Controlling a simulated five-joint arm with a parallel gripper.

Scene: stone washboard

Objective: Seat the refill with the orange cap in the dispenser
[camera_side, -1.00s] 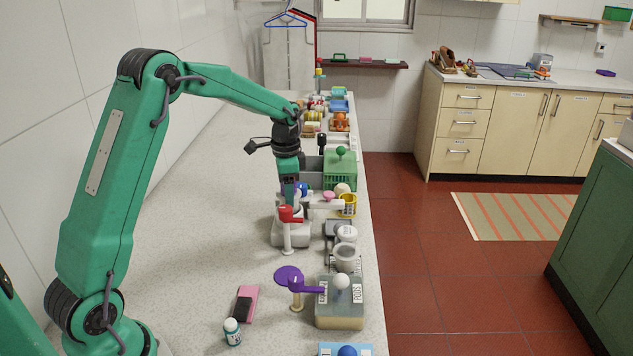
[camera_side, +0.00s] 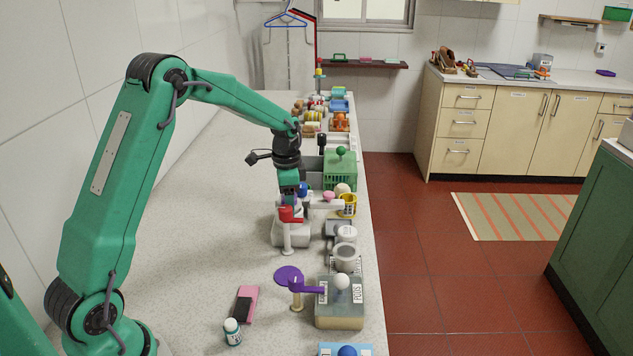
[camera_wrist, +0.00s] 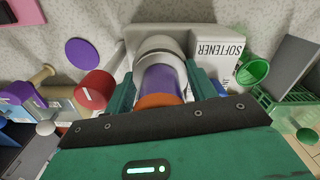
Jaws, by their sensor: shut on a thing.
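My gripper (camera_wrist: 160,92) is shut on the refill, a see-through purple cylinder (camera_wrist: 166,76) with an orange cap (camera_wrist: 160,101) on the end nearest the wrist camera. The refill's far end meets a pale round collar (camera_wrist: 160,46) on the dispenser; I cannot tell how deep it sits. The dispenser, a whitish-grey body (camera_wrist: 135,32) lettered SOFTENER on its side, also stands on the counter in the side view (camera_side: 287,236). In that view my gripper (camera_side: 289,197) points down over it and mostly hides the refill.
A red-capped lever (camera_side: 288,214) stands just in front of my gripper. A green basket (camera_side: 340,170) and a yellow cup (camera_side: 348,204) stand close on the right. A purple-topped post (camera_side: 290,277) and a PODS box (camera_side: 340,310) are nearer. The counter (camera_side: 215,190) is clear on the left.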

